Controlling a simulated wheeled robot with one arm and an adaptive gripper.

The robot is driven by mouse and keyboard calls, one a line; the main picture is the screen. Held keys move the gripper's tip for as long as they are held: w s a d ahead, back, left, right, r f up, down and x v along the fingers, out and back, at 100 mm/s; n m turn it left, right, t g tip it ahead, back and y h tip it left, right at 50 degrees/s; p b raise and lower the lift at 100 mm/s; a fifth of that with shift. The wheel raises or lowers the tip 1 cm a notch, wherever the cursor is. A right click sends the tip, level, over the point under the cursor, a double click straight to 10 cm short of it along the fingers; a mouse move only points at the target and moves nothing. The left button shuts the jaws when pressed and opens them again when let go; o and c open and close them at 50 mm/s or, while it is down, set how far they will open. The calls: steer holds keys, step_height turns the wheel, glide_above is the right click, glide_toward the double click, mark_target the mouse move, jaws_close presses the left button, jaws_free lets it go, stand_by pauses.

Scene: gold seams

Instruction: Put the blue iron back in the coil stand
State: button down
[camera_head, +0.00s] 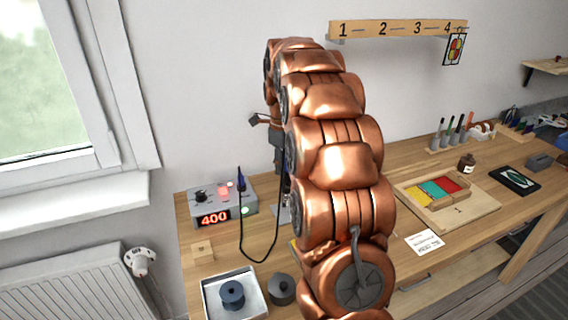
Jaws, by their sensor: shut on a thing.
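My gripper (281,172) points down beyond my copper arm, which covers much of it. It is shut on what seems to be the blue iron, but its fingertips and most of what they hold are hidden. A slim, dark blue pointed piece (241,180) shows upright in front of the grey station; I cannot tell if it is part of the iron. A black cable (246,258) loops from there over the bench and up toward the gripper. A grey metal base (281,216), perhaps the coil stand's, shows beside my arm; its coil is not visible.
The grey station (222,201) reads 400. In front are a small wooden block (202,251), a white tray (207,298) with a dark blue spool, and a dark round pot (282,289). A wooden tray (480,212) of coloured pieces and a white card (424,243) lie right.

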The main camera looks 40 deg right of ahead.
steer(key=shift+f+b, duration=0.55)
steer(key=shift+f, duration=0.5)
steer(key=c, duration=0.9)
jaws_free()
steer(key=shift+o, duration=0.5)
steer(key=o, duration=0.4)
steer(key=shift+r+p, duration=1)
steer(key=shift+r, duration=2.5)
